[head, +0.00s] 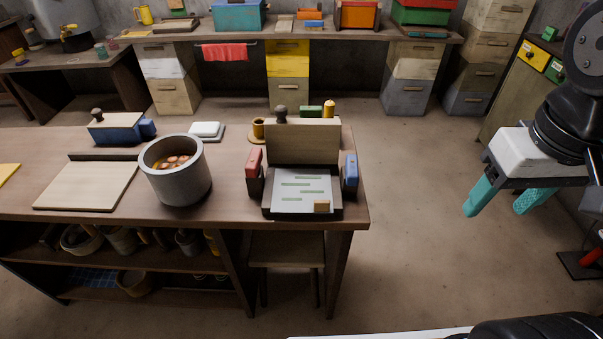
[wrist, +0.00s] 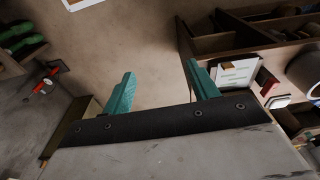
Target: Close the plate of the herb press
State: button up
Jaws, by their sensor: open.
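The herb press stands at the right end of the wooden workbench in the head view. Its wooden plate (head: 303,143) is raised upright at the back, with a dark knob (head: 281,114) above its top edge. Its dark base (head: 268,212) holds a pale sheet (head: 300,190) with green sprigs and a small tan block (head: 321,206). The press also shows in the wrist view, with its pale sheet (wrist: 237,73) at the right. My gripper (head: 503,210) is open and empty, right of the bench and well apart from the press. Its teal fingers (wrist: 160,88) show in the wrist view.
A red clamp-like block (head: 254,171) and a blue one (head: 350,174) flank the press. A grey pot (head: 176,180), a cutting board (head: 88,186) and a blue tool (head: 118,130) are to its left. Open floor (head: 420,190) lies between bench and gripper.

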aim_at(288, 141)
jog(key=u, duration=2.15)
jog(key=i, duration=1.1)
jog(key=z, duration=2.2)
